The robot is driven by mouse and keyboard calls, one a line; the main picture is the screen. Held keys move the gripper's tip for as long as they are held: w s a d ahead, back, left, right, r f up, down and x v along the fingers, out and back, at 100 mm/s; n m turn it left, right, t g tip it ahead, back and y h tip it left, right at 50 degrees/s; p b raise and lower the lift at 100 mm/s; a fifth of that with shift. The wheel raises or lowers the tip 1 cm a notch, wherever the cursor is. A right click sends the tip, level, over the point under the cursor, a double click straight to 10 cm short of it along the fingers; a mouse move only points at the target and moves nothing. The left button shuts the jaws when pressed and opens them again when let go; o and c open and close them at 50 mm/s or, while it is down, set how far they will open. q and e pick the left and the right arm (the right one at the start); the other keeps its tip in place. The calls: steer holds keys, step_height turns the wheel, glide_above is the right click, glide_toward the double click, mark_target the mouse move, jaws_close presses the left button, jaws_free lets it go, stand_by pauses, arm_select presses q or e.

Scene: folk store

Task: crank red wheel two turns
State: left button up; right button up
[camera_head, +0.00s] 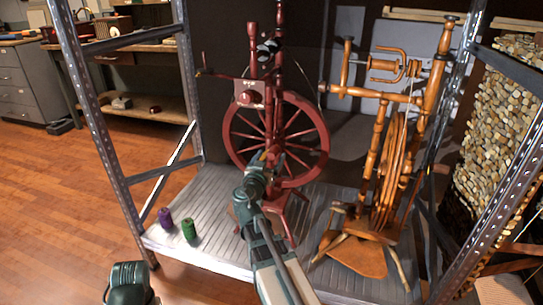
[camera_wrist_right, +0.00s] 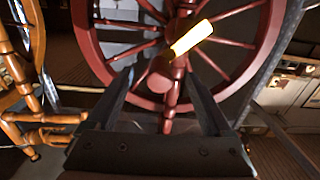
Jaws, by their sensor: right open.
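The red spinning wheel (camera_head: 325,135) stands upright on the shelf, with its red frame and spokes in view. My right gripper (camera_head: 267,160) is in front of the wheel's lower part and hides some of it. In the right wrist view the gripper (camera_wrist_right: 159,75) is open, with its two fingers apart. The red rim (camera_wrist_right: 90,48) and spokes lie beyond them. A rounded reddish part (camera_wrist_right: 160,76) shows between the fingertips, with a bright yellow bar (camera_wrist_right: 190,39) near it. I cannot tell whether the fingers touch anything.
An orange wooden spinning wheel (camera_head: 392,165) stands close at the right. Purple (camera_head: 165,217) and green (camera_head: 189,230) spools sit at the shelf's front left. Metal rack posts (camera_head: 95,110) flank the shelf (camera_head: 215,185). Open wooden floor (camera_head: 60,200) lies left.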

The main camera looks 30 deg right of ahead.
steer(key=v, duration=0.6)
steer(key=shift+s+a, duration=0.2)
stand_by(0.4)
steer(key=shift+x, duration=3.7)
steer(key=shift+a, duration=0.1)
